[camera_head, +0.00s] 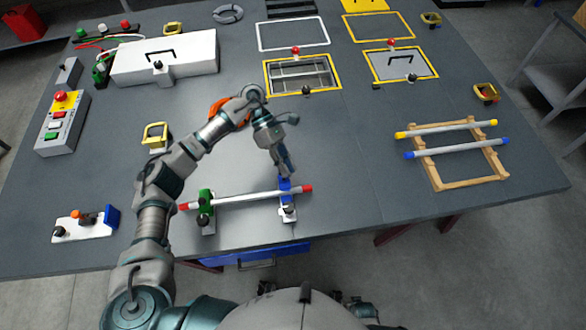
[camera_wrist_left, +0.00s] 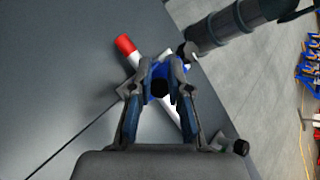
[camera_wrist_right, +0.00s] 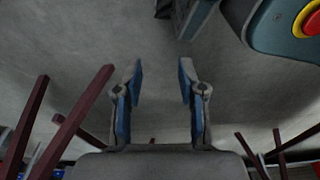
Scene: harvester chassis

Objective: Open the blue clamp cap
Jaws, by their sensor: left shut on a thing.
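The blue clamp (camera_head: 286,204) stands near the front edge of the table, around the right part of a white bar with red ends (camera_head: 245,197). My left gripper (camera_head: 285,176) reaches down onto it from behind. In the left wrist view, my left gripper (camera_wrist_left: 163,75) is shut on the blue clamp cap (camera_wrist_left: 160,72), with a black knob between the fingers. The fingers hide much of the cap, and whether it is raised is hard to tell. My right gripper (camera_wrist_right: 161,75) is open and empty above the floor.
A green clamp (camera_head: 205,205) holds the bar's left part. A wooden rack (camera_head: 436,171) with two bars lies to the right. A small fixture with a blue block (camera_head: 112,215) and a button box (camera_head: 62,125) stand at left. Bare table lies between clamp and rack.

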